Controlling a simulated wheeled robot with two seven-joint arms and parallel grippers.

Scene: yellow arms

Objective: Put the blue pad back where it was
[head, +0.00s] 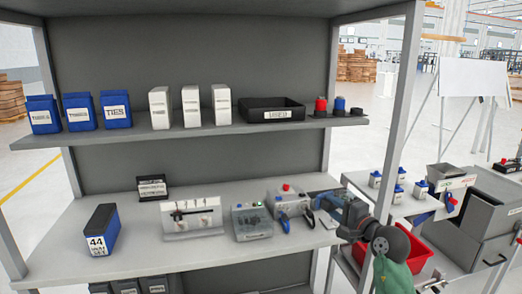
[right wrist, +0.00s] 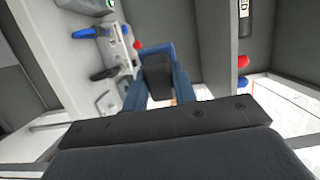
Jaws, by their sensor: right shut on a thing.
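My right gripper (head: 338,205) reaches in from the lower right, over the right end of the lower shelf (head: 180,250). In the right wrist view its fingers (right wrist: 158,92) are shut on a dark block with a blue edge, which I take for the blue pad (right wrist: 157,50). The hand hides much of it in the head view. On the right end of the upper shelf (head: 225,131) stand small items with a red top (head: 321,104), a blue top (head: 340,104) and a black body (head: 356,111). My left gripper is out of view.
Grey devices (head: 252,222) with a red button and blue handles stand just left of my right gripper. A black tray (head: 272,109) is on the upper shelf. A shelf post (head: 398,100) and a red bin (head: 412,258) are close to my right arm.

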